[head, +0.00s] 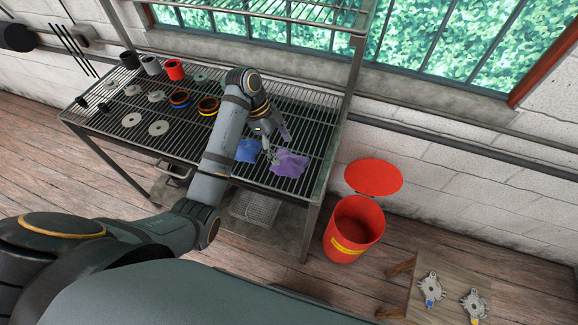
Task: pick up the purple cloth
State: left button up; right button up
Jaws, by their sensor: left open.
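The purple cloth (291,164) lies crumpled on the wire rack table (240,181), near its right end. My left gripper (272,155) is open and points down at the left edge of the purple cloth. Whether its fingers touch the cloth is too small to tell. A blue cloth (246,151) lies just left of the purple one, partly behind my left arm. My right gripper is not in view.
Several rings, discs and cups, including a red cup (174,70), stand on the rack's left half. A red bin (354,229) with its lid (373,177) raised stands on the floor to the right. A low wooden stool (450,290) holds two metal parts. A shelf overhangs the rack's back.

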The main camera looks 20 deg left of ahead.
aim_at(288, 159)
pick_arm(q)
jog(key=shift+d+f+b, duration=0.15)
jog(key=shift+f+b, duration=0.15)
jog(key=shift+b+x, duration=0.75)
jog(key=shift+w+d+f+p, duration=0.1)
jog(key=shift+d+f+p, duration=0.1)
jog(key=shift+p, duration=0.85)
jog(key=shift+d+f, duration=0.2)
jog(key=shift+f, duration=0.4)
jog(key=shift+d+f, duration=0.15)
jog(key=shift+f, duration=0.35)
jog(key=shift+c, duration=0.5)
jog(key=c, duration=1.2)
jog(key=shift+o, duration=0.2)
